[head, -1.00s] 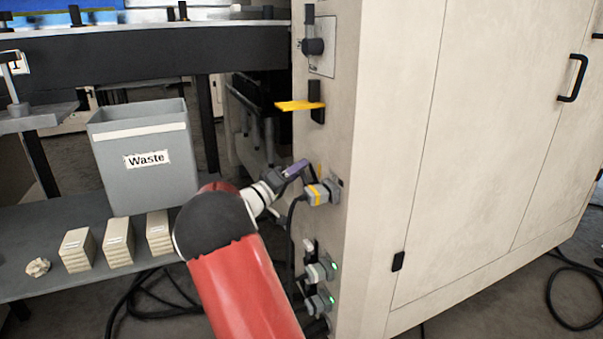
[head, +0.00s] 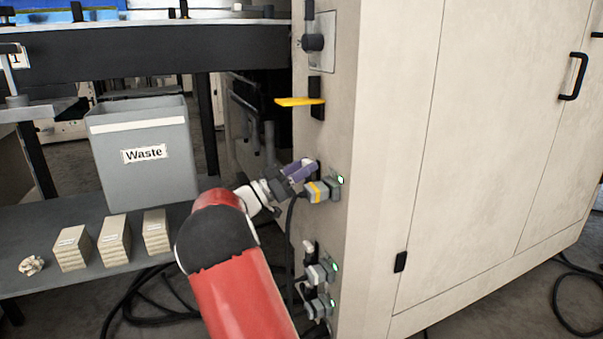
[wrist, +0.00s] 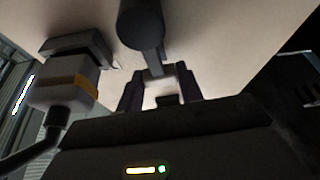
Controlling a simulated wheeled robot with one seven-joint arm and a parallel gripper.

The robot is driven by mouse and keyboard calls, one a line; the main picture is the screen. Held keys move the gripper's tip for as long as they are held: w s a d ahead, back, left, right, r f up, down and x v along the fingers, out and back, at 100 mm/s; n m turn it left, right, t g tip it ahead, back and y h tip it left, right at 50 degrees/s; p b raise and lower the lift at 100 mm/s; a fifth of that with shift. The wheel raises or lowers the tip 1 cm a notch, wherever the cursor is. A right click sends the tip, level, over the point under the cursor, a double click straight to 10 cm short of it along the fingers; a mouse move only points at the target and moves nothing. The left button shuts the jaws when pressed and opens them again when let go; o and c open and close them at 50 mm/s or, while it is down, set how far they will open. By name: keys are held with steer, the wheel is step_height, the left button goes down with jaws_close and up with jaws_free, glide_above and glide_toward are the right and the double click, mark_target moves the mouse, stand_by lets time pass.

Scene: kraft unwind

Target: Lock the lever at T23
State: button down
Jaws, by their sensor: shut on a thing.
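A grey plug with a yellow band (head: 318,191) sits in the side of the beige cabinet, with a lit green lamp (head: 340,180) beside it. The plug also shows in the wrist view (wrist: 66,82). My gripper (head: 301,170), with purple fingers, is just above the plug, close to the cabinet side. In the wrist view, its fingers (wrist: 160,78) are shut around the end of a dark lever (wrist: 141,24) by the plug. The fingers hide most of the lever in the head view. No T23 label is readable.
Two similar grey plugs with green lamps (head: 321,273) are lower on the cabinet side (head: 380,130). A yellow handle (head: 299,102) juts out above my gripper. A grey waste bin (head: 145,180) and stacked blocks stand on the shelf at left. Cables hang below the plugs.

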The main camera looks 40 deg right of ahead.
steer(key=shift+s+a+f+m+g, duration=0.1)
steer(key=shift+s+m+g, duration=0.1)
steer(key=shift+m+g, duration=0.35)
steer(key=shift+m, duration=0.25)
steer(key=c, duration=0.9)
jaws_free()
steer(key=shift+v, duration=3.85)
steer(key=shift+s+a, duration=0.1)
